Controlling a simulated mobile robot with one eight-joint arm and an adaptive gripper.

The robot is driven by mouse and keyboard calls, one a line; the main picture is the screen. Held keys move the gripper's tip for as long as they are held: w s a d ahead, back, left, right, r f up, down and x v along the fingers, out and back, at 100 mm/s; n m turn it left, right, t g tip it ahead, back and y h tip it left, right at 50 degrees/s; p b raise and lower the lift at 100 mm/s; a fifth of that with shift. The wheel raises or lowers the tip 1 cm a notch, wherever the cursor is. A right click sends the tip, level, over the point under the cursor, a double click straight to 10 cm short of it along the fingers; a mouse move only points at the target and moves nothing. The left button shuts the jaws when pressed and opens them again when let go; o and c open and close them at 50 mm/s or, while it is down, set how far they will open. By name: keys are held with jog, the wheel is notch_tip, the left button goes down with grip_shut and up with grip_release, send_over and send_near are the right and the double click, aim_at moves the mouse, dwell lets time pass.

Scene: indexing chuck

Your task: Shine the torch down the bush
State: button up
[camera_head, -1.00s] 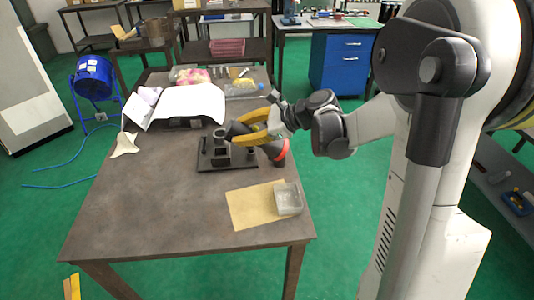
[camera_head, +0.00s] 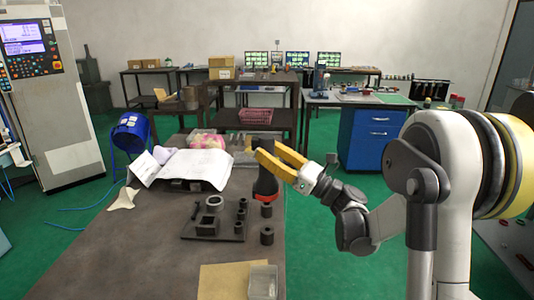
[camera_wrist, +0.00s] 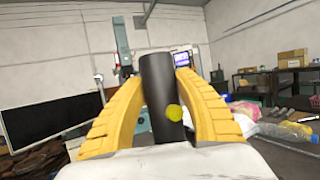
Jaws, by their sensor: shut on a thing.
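My gripper (camera_head: 268,160) has yellow fingers, shut on a dark torch (camera_head: 265,182) with a red band low on it. In the head view the torch stands close to upright, band end down, beyond the right side of a dark fixture plate (camera_head: 190,236). The wrist view shows its black barrel (camera_wrist: 156,85) between both fingers, with a yellow button (camera_wrist: 175,112). A hollow square block (camera_head: 207,227) and a dark ring (camera_head: 214,201) are on the plate, with several small cylinders nearby. I cannot tell which part is the bush. The torch's lower end and any beam are unclear.
A clear tray (camera_head: 263,281) sits on a tan sheet (camera_head: 220,282) at the table front. White papers (camera_head: 190,168) and a clear bag with pink contents (camera_head: 206,140) lie behind the plate. The table's front left is bare. A blue cabinet (camera_head: 372,140) stands behind.

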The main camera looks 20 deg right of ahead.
jog(key=shift+d, duration=0.1)
notch_tip(320, 180, down, 6)
jog(key=b, duration=0.5)
dwell(1.9)
